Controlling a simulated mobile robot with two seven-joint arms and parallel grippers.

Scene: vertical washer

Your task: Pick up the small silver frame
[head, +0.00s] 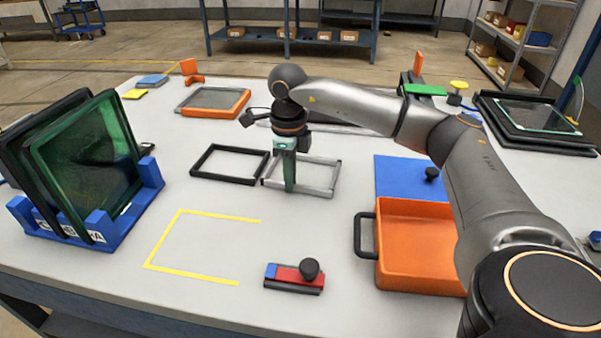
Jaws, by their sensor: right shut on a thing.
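The small silver frame (318,191) is a thin open rectangle on the white table, right beside a black frame (195,170). My right gripper (290,188) comes down from above at the silver frame's left part, with its green-grey fingers pointing down. It is shut on the silver frame, whose left side is partly hidden by the fingers. The frame looks flat at table height; I cannot tell whether it is lifted. My left gripper is not in view.
An orange tray (367,262) and a blue mat (396,176) lie at the right. A blue rack (148,196) with dark panels stands at the left. A red and blue block with a black knob (296,280) is in front. A yellow tape outline (163,241) marks clear table.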

